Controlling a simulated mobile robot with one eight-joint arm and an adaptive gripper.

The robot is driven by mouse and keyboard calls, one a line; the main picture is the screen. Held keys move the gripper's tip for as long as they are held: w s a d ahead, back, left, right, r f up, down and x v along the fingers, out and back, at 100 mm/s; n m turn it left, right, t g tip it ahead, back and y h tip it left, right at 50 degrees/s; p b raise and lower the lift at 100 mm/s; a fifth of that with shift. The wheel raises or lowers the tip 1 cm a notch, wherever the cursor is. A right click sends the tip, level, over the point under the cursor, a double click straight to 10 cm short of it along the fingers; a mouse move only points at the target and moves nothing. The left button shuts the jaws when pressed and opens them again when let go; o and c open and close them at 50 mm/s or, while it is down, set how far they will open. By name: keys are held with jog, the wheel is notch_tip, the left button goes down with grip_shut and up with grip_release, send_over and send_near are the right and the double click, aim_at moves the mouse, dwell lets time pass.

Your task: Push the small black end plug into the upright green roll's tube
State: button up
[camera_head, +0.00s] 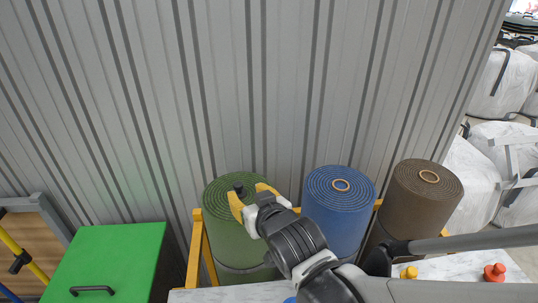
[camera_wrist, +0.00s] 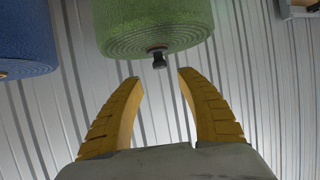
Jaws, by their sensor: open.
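The upright green roll (camera_head: 222,228) stands at the left of three rolls, in front of a corrugated wall. It also shows at the top of the wrist view (camera_wrist: 150,22). The small black end plug (camera_head: 239,189) stands at the middle of the green roll's top, at the tube's mouth, with its knob sticking up. In the wrist view the plug (camera_wrist: 158,60) sits at the tube's pale ring. My gripper (camera_head: 250,197) has yellow fingers and is open, close to the plug. In the wrist view the fingers (camera_wrist: 158,78) are spread and empty, with a gap to the plug.
A blue roll (camera_head: 338,210) and a brown roll (camera_head: 420,203) stand to the right, each with an open tube. A yellow knob (camera_head: 409,272) and a red knob (camera_head: 494,272) sit on the pale top in front. A green lidded box (camera_head: 105,258) stands at the left.

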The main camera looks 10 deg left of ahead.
jog(key=v, duration=0.3)
dwell(0.4)
jog(key=d+m+g+h, duration=0.1)
jog(key=d+m+h, duration=0.25)
jog(key=d, duration=1.15)
jog(key=s+d+f+m+g+h, duration=0.2)
jog(key=s+d+g+h, duration=0.1)
jog(key=s+d, duration=0.8)
jog(key=d, duration=0.3)
jog(key=shift+m, duration=0.35)
jog(key=shift+d+f+h, duration=0.1)
jog(key=shift+h, duration=0.15)
